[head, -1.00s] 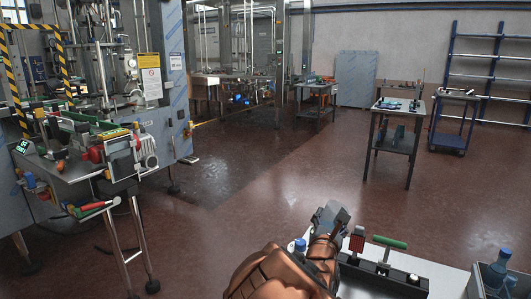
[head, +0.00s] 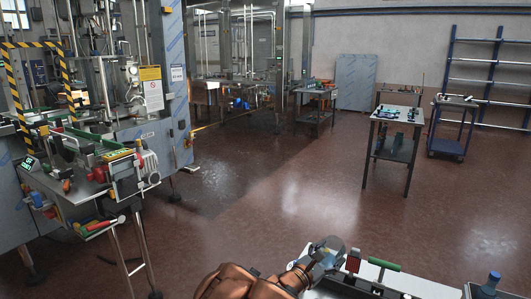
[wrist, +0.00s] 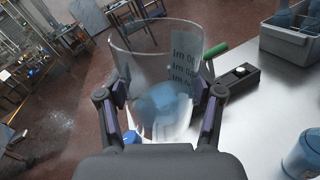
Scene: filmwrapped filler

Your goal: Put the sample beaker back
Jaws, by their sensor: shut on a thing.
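The sample beaker is a clear beaker (wrist: 152,45) with dark printed marks on its side. In the wrist view my gripper (wrist: 163,100) is shut on it, one finger pad on each side. In the head view my gripper (head: 318,258) holds the beaker (head: 328,246) over the left end of the bench. The head view cannot show clearly whether its base touches anything. No holder made for the beaker can be identified.
A dark fixture with a green handle (head: 384,264) and a red block (head: 353,260) stands right of my gripper. A grey crate (wrist: 281,42) with bottles is beyond it. Bare bench (wrist: 250,120) lies between.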

